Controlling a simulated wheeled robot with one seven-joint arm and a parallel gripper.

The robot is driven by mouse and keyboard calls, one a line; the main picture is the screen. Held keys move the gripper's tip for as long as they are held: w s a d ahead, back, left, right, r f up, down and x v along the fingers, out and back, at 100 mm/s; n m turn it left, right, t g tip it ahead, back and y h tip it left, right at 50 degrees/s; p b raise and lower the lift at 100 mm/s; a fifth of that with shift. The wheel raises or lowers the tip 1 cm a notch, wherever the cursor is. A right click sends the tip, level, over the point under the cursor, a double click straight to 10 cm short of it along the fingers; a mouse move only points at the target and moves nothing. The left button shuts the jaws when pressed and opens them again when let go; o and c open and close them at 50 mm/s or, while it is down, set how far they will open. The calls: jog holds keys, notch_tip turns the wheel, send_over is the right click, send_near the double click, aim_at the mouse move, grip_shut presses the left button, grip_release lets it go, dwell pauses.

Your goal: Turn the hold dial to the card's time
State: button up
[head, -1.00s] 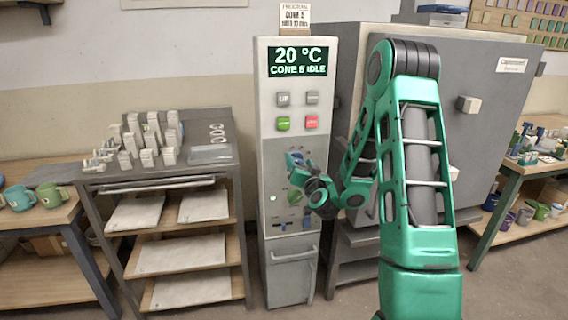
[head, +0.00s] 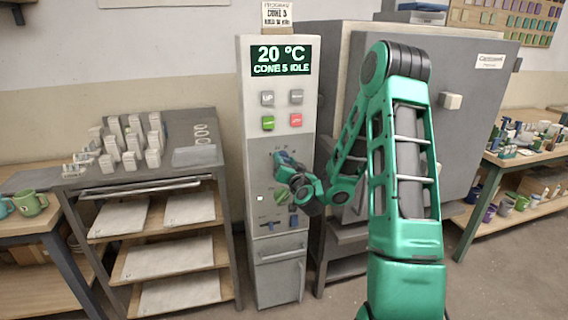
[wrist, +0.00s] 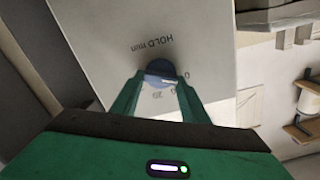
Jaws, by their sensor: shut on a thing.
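The hold dial (wrist: 160,68) is a small blue-grey round knob on the pale controller front, by the printing "HOLD min". The numbers 0 and 20 show beside it in the wrist view; its pointer setting is not readable. My gripper (wrist: 161,80) is shut on the dial, one finger on each side. In the head view my gripper (head: 281,160) is at the controller front and mostly covers the dial. The card (head: 277,14) stands on top of the controller (head: 250,120); its lower line is too small to read surely.
The display (head: 281,61) reads 20 °C, CONE 5 IDLE. The grey kiln (head: 470,130) stands right, a shelf rack (head: 150,185) left.

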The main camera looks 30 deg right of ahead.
jog(key=shift+w+a+r+m, duration=0.1)
jog(key=shift+a+m, duration=0.05)
jog(key=shift+m, duration=1.9)
jog(key=shift+w+a+m, duration=0.1)
jog(key=shift+a+m, duration=0.05)
jog(key=shift+m, duration=1.9)
jog(key=o, duration=1.1)
jog(key=shift+c, duration=0.2)
jog(key=shift+s+d, duration=0.1)
jog(key=shift+s, duration=0.1)
